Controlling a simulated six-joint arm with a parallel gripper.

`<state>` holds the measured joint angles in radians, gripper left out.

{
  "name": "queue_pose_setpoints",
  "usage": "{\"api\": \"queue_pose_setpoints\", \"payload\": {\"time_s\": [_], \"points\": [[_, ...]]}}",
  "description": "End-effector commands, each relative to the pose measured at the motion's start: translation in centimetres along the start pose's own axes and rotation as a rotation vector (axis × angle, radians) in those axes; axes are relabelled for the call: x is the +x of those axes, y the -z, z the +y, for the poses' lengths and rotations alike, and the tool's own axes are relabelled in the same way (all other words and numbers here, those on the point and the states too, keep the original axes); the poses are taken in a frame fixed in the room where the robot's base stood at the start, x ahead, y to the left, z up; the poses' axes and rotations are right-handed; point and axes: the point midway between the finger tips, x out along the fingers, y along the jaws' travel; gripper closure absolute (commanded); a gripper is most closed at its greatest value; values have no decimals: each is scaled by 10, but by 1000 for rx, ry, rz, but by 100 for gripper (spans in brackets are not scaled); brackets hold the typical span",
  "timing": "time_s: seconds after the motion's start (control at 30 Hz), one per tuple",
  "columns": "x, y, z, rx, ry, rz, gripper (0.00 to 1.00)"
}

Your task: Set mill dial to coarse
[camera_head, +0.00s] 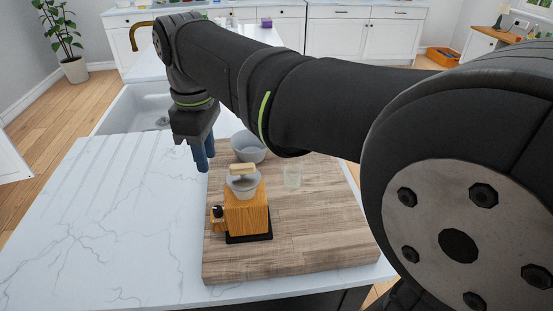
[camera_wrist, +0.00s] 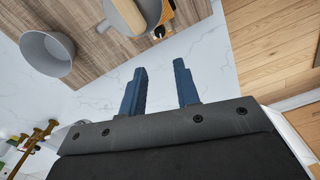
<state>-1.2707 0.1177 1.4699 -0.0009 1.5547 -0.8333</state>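The mill (camera_head: 246,215) is a wooden box on a dark base, standing on the wooden board. A grey bowl-shaped top (camera_head: 244,187) sits on it, with a light wooden piece across it (camera_head: 242,170); I cannot tell whether this piece is the dial. A small dark knob (camera_head: 217,211) is on the mill's left side. No dial marks are readable. In the wrist view the mill's wooden top piece (camera_wrist: 128,14) is at the upper edge, partly cut off. My gripper (camera_head: 204,160) has blue fingers, apart and empty in the wrist view (camera_wrist: 161,70), behind and left of the mill, not touching it.
A grey bowl (camera_head: 248,150) stands behind the mill, also in the wrist view (camera_wrist: 47,54). A sink (camera_head: 150,108) lies behind left. The marble counter (camera_head: 110,230) left of the board is clear.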

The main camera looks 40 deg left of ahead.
Motion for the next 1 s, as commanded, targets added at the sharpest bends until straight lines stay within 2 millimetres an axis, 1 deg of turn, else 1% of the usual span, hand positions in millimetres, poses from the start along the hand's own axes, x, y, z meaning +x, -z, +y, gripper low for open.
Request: {"api": "queue_pose_setpoints", "payload": {"time_s": [0.03, 0.4, 0.6, 0.8, 1.0], "points": [[11, -1, 0, 1, 3, -3, 71], [93, -1, -1, 3, 3, -2, 71], [128, -1, 0, 4, 1, -1, 71], [146, 0, 0, 4, -1, 1, 71], [149, 0, 0, 4, -2, 2, 71]]}}
